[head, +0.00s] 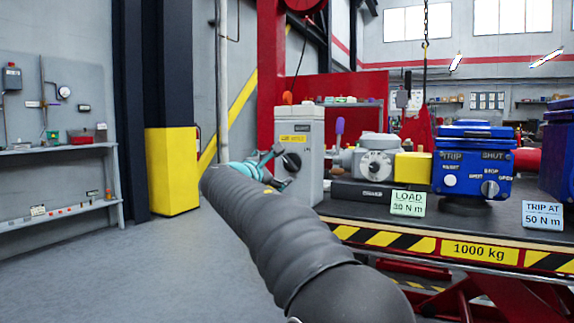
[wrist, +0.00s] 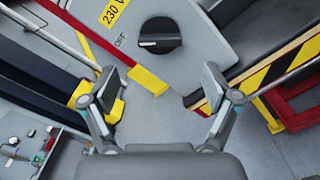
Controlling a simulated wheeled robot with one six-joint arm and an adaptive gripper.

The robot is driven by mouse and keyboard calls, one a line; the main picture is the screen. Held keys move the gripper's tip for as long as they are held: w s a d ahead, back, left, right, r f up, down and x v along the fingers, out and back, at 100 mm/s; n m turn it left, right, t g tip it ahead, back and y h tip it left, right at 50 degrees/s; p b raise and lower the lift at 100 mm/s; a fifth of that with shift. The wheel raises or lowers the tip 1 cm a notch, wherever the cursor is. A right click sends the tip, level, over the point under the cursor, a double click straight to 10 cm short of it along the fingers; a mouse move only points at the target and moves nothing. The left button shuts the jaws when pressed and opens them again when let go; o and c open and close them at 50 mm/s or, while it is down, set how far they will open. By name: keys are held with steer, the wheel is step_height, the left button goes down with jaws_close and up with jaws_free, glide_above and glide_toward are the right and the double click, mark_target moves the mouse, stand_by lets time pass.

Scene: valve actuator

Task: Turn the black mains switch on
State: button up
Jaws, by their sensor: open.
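The black mains switch (wrist: 163,35) is a round rotary knob on the face of a light grey cabinet (wrist: 205,30). A white mark on the knob lies at its left side in the wrist view, pointing toward the printed word OFF (wrist: 119,40). In the head view the knob (head: 291,161) shows on the side of the grey cabinet (head: 312,135). My gripper (wrist: 160,85) is open and empty. Its fingers are apart, short of the knob, with the knob beyond the fingertips and between their lines. In the head view my gripper (head: 274,165) is beside the knob, partly hidden by my arm.
A yellow 230 V label (wrist: 113,12) is on the cabinet. The floor (head: 120,270) at left is clear.

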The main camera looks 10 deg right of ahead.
mark_target(287, 165)
steer(key=p+x, duration=0.1)
steer(key=x, duration=0.6)
steer(key=shift+w+d, duration=0.2)
steer(key=shift+w, duration=0.05)
steer(key=c, duration=1.1)
steer(key=shift+c, duration=0.2)
